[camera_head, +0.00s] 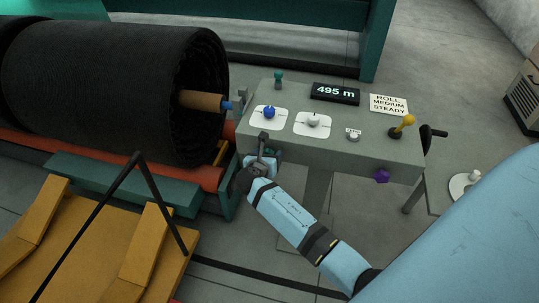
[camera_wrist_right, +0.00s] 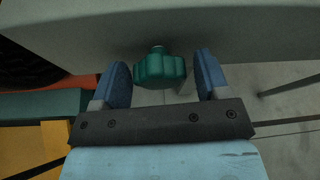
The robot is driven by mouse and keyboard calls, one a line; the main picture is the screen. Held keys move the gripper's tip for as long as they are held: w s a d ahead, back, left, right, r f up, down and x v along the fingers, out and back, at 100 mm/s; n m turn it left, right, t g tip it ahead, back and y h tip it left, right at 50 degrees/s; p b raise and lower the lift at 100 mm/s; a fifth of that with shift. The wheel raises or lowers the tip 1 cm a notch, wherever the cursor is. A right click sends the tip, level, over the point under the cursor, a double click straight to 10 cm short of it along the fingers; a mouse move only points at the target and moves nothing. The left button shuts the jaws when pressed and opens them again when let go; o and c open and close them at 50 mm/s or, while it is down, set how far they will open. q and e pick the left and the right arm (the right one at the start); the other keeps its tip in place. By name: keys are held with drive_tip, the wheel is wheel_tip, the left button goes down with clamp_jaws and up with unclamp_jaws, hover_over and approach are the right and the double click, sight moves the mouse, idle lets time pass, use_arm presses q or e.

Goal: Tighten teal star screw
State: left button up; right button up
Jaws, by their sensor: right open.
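The teal star screw (camera_wrist_right: 160,70) shows in the right wrist view, sticking out from the edge of the grey control panel (camera_wrist_right: 215,25). It has a lobed head on a short pale shaft. My right gripper (camera_head: 262,148) is open at the panel's front left in the head view. In the wrist view its two blue fingers stand on either side of the screw, with visible gaps between them and the head. In the head view I cannot make out this screw behind the gripper. My left gripper is in neither view.
The panel top carries a blue knob (camera_head: 269,112), a white knob (camera_head: 313,120), a yellow lever (camera_head: 403,126) and a "495 m" display (camera_head: 335,94). A purple knob (camera_head: 381,176) is on its front. A black netting roll (camera_head: 120,90) lies left, above an orange platform (camera_head: 85,250).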

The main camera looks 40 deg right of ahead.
drive_tip(key=c, duration=0.9)
drive_tip(key=shift+c, duration=0.2)
